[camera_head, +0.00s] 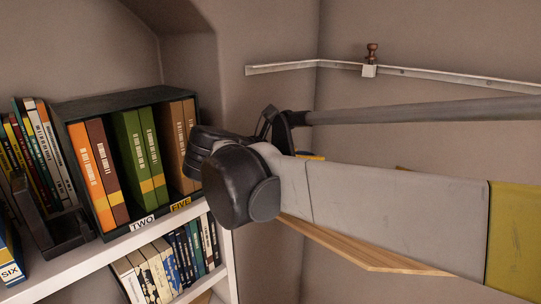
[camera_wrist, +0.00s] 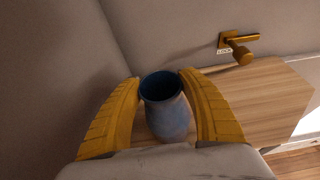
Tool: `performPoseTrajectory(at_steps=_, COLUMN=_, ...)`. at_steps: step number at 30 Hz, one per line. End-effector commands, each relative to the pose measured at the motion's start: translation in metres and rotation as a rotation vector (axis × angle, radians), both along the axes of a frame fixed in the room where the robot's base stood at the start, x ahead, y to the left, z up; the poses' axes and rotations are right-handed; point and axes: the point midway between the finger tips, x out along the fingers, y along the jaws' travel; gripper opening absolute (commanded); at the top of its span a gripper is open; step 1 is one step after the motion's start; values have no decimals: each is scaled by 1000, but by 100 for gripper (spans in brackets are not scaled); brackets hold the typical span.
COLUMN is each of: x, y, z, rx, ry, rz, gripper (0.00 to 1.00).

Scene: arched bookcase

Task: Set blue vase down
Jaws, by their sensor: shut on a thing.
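The blue vase (camera_wrist: 168,112) is upright in the wrist view, its dark open mouth facing up. My gripper (camera_wrist: 162,88) has its two yellow fingers on either side of the vase, shut on it. A light wooden surface (camera_wrist: 250,100) lies below and behind the vase; I cannot tell whether the vase's base touches it. In the head view my arm hides the vase and most of the gripper, and only a strip of the wooden surface (camera_head: 360,254) shows beneath the arm.
A white bookcase (camera_head: 85,262) with books and a dark book box (camera_head: 125,104) stands at the left in the head view. A metal rail (camera_head: 420,75) runs along the wall. A brass handle (camera_wrist: 238,46) is on the wall beyond the wood. The wood right of the vase is clear.

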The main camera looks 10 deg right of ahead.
Motion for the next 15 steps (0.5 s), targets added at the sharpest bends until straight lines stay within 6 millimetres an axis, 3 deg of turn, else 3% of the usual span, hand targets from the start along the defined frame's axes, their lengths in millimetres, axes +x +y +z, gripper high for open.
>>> performPoseTrajectory(at_steps=3, x=0, y=0, z=-1, rx=-1, ry=-1, rz=0, gripper=7)
performPoseTrajectory(at_steps=4, x=0, y=0, z=-2, rx=0, ry=0, rz=0, gripper=54)
performPoseTrajectory(at_steps=6, x=0, y=0, z=-1, rx=0, ry=0, rz=0, gripper=72)
performPoseTrajectory(at_steps=15, x=0, y=0, z=0, rx=0, ry=0, rz=0, gripper=72)
